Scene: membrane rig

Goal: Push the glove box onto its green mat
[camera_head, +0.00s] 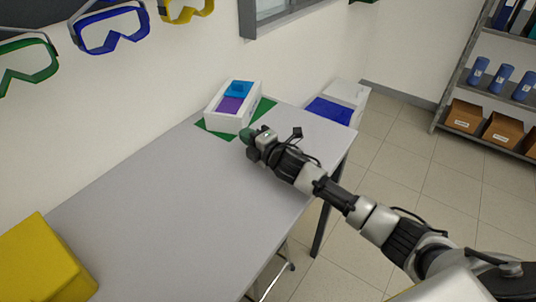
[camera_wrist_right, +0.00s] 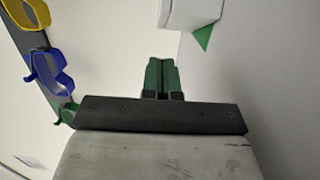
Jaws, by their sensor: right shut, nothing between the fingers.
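The glove box (camera_head: 227,123) is white with a blue and purple top. It sits over the green mat (camera_head: 265,106) near the wall at the table's far end; green shows on both its left and right sides. Whether its whole base lies on the mat is hidden. My right gripper (camera_head: 248,136) is shut and empty by the box's near end. In the right wrist view its green fingers (camera_wrist_right: 161,76) are together, with a small gap to the box (camera_wrist_right: 190,12); a corner of the mat (camera_wrist_right: 203,38) shows there. My left gripper is out of view.
The grey table (camera_head: 170,185) is clear between the box and a yellow box (camera_head: 42,264) at the near left. Goggles (camera_head: 112,28) hang on the wall. A white bin with a blue front (camera_head: 345,95) stands beyond the table's far end. A shelf (camera_head: 490,75) stands at right.

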